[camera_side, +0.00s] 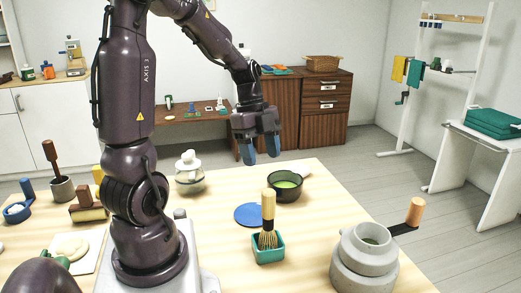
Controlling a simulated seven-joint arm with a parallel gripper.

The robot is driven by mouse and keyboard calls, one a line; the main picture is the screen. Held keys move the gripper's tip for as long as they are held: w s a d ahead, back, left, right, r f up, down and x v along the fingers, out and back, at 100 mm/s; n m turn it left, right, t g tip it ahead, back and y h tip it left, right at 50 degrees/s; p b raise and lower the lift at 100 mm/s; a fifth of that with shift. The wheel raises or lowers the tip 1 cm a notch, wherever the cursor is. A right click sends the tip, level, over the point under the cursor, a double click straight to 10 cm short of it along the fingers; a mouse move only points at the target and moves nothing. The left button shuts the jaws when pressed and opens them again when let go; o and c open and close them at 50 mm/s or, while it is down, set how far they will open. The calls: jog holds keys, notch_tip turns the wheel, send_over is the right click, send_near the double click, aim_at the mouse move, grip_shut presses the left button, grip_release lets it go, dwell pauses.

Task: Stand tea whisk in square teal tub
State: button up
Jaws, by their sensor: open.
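The tea whisk (268,210) has a light wooden handle and wire-like tines. It stands nearly upright, handle up, with its tines down in the square teal tub (270,256). The tub sits on the table near the front middle. My gripper (261,152) hangs above the far part of the table, up and behind the whisk, with its blue fingers pointing down. The fingers are apart and hold nothing. The gripper is clear of the whisk handle.
A blue disc (249,214) lies just behind the tub. A dark bowl with green contents (285,187) stands behind it to the right. A grey stone mill (364,262) with a wooden-handled crank is at front right.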

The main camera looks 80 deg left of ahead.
jog(key=s+d+r+n+t+y, duration=0.1)
jog(key=s+d+r+n+t, duration=0.1)
jog(key=d+r+n, duration=0.2)
jog(key=s+d+r+n+t+y, duration=0.2)
jog(key=d+r+n, duration=0.3)
jog(key=d+n, duration=0.4)
jog(key=shift+s+d+r+n, duration=0.15)
jog(key=shift+d+r+n, duration=0.15)
jog(key=shift+d, duration=1.05)
